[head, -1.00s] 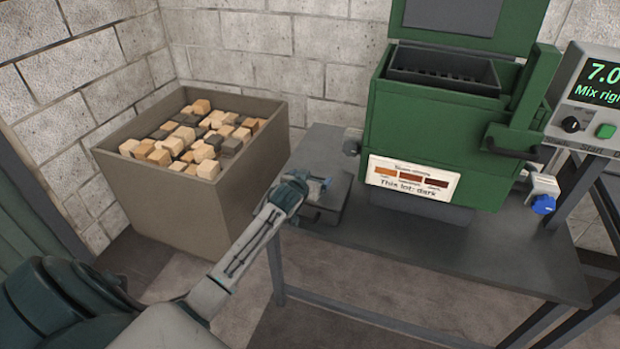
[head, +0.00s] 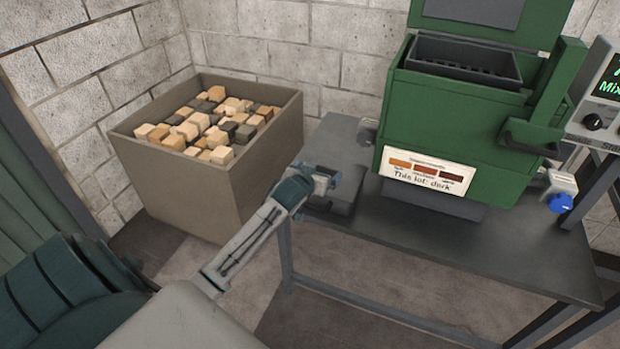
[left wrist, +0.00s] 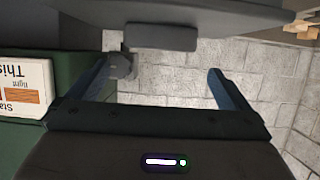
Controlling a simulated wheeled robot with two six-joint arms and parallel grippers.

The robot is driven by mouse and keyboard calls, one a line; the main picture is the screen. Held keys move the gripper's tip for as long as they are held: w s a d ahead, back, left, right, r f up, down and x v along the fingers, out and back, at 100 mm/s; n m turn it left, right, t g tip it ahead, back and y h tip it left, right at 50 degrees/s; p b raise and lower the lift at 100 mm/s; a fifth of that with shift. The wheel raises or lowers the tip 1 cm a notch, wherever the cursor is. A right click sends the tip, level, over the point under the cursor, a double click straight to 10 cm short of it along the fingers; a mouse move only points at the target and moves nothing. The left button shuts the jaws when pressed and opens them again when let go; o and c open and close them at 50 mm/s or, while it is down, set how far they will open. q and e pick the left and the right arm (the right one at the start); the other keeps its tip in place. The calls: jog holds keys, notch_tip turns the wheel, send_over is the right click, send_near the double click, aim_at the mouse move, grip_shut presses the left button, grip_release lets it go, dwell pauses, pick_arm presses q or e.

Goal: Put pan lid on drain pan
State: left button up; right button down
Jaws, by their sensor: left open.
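A dark grey flat piece with a low box shape (head: 347,197), which looks like the pan lid, lies at the left end of the bench, left of the green machine. The left wrist view shows, inverted, a dark slab with a raised block like a handle (left wrist: 162,37). My left gripper (head: 321,176) is at this piece, open and empty. Its fingers (left wrist: 162,85) are spread, with the block beyond the tips and roughly between them. A dark tray-like part (head: 435,204) under the machine may be the drain pan; its inside is hidden. My right gripper is out of view.
The green machine (head: 450,130) with a lot label stands on the dark bench (head: 500,250). A grey knob (head: 367,131) sticks out of its left side. A large bin (head: 190,185) of wooden blocks stands left of the bench. The bench front is clear.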

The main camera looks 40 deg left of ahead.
pick_arm(q)
jog(key=v, duration=0.7)
jog(key=s+d+f+m+g, duration=0.15)
jog(key=s+f, duration=0.35)
jog(key=f, duration=0.5)
jog(key=s+d+f+g+h, duration=0.1)
jog(key=s+d+f+g, duration=0.3)
jog(key=f, duration=0.7)
jog(key=s+f+m+g, duration=0.1)
jog(key=s+f, duration=0.5)
jog(key=f, duration=0.4)
jog(key=s+d+f+g, duration=0.2)
jog(key=s+f, duration=0.9)
jog(key=s, duration=0.2)
jog(key=s+d+f+g+h+p, duration=0.1)
jog(key=s+d+f+g, duration=0.1)
jog(key=s+f, duration=0.8)
jog(key=shift+s+f+g, duration=0.4)
jog(key=shift+s+g, duration=0.25)
jog(key=shift+s, duration=1.25)
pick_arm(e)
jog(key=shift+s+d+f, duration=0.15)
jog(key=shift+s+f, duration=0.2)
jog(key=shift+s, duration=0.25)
pick_arm(q)
jog(key=shift+m, duration=0.25)
